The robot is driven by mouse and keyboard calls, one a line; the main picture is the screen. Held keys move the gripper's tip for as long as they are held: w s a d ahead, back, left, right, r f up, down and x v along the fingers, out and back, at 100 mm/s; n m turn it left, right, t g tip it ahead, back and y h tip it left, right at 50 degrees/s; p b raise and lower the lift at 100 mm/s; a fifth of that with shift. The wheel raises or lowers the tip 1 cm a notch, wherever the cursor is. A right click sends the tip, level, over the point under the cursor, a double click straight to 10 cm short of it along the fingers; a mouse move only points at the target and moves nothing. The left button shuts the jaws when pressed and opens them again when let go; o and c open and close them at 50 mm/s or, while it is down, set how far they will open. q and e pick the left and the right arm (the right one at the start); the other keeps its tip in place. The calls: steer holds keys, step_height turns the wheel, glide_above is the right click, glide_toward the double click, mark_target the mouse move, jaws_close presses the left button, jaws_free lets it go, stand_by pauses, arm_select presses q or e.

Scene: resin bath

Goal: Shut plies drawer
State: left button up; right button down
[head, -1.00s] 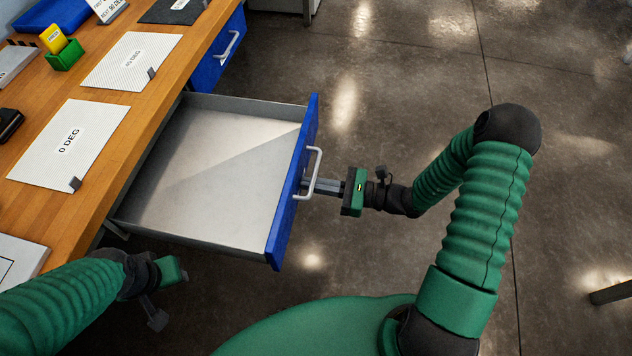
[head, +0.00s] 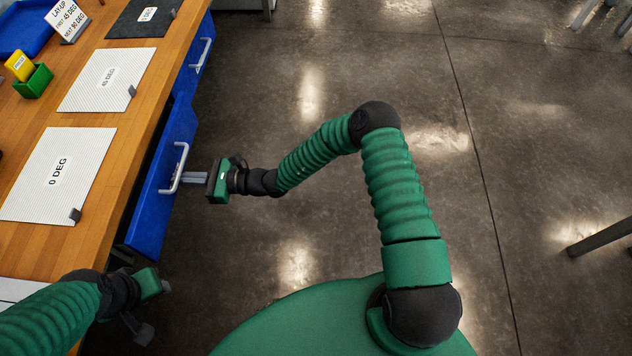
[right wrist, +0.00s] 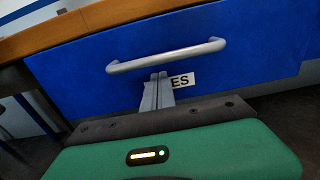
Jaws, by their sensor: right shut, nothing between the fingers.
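The plies drawer (head: 160,205) has a blue front and a grey bar handle (head: 178,168). Its front is at or very close to the bench edge, with a narrow dark strip behind its top; I cannot tell if it is fully flush. My right gripper (head: 186,178) is shut and empty, its fingertips at the front just beneath the handle. In the right wrist view the shut fingers (right wrist: 160,78) partly cover a label ending in "ES" (right wrist: 181,81) on the blue front. My left gripper (head: 150,305) is low at the bench's near edge; its fingers are unclear.
The wooden bench (head: 100,215) carries a "0 DEG" sheet (head: 58,195), more ply sheets, a green box (head: 35,82) and a sign (head: 66,20). Another blue drawer (head: 193,75) lies beyond. The floor to the right is mostly clear.

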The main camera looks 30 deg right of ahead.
mark_target(165, 177)
steer(key=x, duration=0.4)
steer(key=shift+w+a, duration=0.1)
steer(key=shift+a, duration=0.25)
steer(key=shift+w+d+r, duration=0.1)
steer(key=shift+w+r, duration=0.05)
steer(key=shift+w, duration=0.15)
steer(key=shift+s+r, duration=0.1)
